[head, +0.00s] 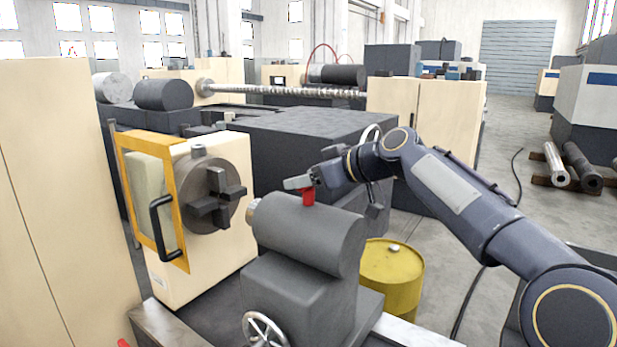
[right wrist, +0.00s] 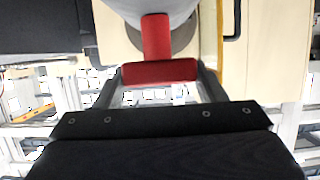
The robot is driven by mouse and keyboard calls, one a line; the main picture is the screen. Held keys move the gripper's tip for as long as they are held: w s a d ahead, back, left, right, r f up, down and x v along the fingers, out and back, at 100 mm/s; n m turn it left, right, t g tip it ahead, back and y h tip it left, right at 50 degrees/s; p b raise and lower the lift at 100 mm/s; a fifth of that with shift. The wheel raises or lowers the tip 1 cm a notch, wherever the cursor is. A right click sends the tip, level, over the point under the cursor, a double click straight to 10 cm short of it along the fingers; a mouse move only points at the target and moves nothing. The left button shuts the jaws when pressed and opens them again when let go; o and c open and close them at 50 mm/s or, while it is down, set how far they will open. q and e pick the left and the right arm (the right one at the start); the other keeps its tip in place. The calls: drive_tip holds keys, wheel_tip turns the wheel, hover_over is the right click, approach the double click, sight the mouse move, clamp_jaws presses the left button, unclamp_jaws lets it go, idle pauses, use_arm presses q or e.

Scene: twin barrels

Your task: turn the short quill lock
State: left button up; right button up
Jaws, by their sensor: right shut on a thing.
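The short quill lock (head: 308,197) is a small red lever on top of the grey tailstock barrel (head: 310,232). My right gripper (head: 300,184) reaches in from the right above the tailstock, at the lever. In the right wrist view the lock (right wrist: 160,72) shows as a red T, its crossbar between the two fingers of my right gripper (right wrist: 161,78). The fingers are shut on the crossbar ends. The stem runs up the picture to the grey barrel. In the head view the gripper partly hides the lock's top. My left gripper is in neither view.
A chuck (head: 213,195) and an orange-framed guard (head: 150,195) with a black handle stand left of the tailstock. A handwheel (head: 264,331) is at its front. A yellow drum (head: 392,262) stands behind right. A small red part (head: 123,343) shows at the bottom left.

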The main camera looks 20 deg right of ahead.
drive_tip(key=m+h+p, duration=0.1)
drive_tip(key=m+t+h+p, duration=0.1)
drive_tip(key=m+h, duration=0.1)
drive_tip(key=shift+a+r+h, duration=0.1)
drive_tip(key=shift+r+h, duration=0.1)
drive_tip(key=shift+h, duration=0.1)
drive_tip(key=shift+f+m+t+h+p, duration=0.1)
drive_tip(key=shift+m+t+h+p, duration=0.25)
drive_tip(key=shift+m+h, duration=0.75)
drive_tip(key=m+h+b, duration=0.2)
drive_tip(key=b, duration=0.1)
drive_tip(key=m+h+b, duration=0.2)
drive_tip(key=h+b, duration=0.1)
drive_tip(key=shift+f+m, duration=0.3)
drive_tip(key=shift+f, duration=0.1)
drive_tip(key=shift+a+r+m+g+h+b, duration=0.15)
drive_tip(key=shift+m+g+h+b, duration=0.25)
drive_tip(key=shift+m+g+h, duration=0.65)
drive_tip(key=m+g+h, duration=0.1)
drive_tip(key=m+h, duration=0.1)
drive_tip(key=h, duration=0.1)
drive_tip(key=shift+r, duration=0.2)
drive_tip(key=shift+d+m+g+h+p, duration=0.2)
drive_tip(key=shift+m+g+h+p, duration=0.85)
drive_tip(key=shift+m+g, duration=0.7)
drive_tip(key=shift+f+m, duration=0.1)
drive_tip(key=shift+m, duration=0.2)
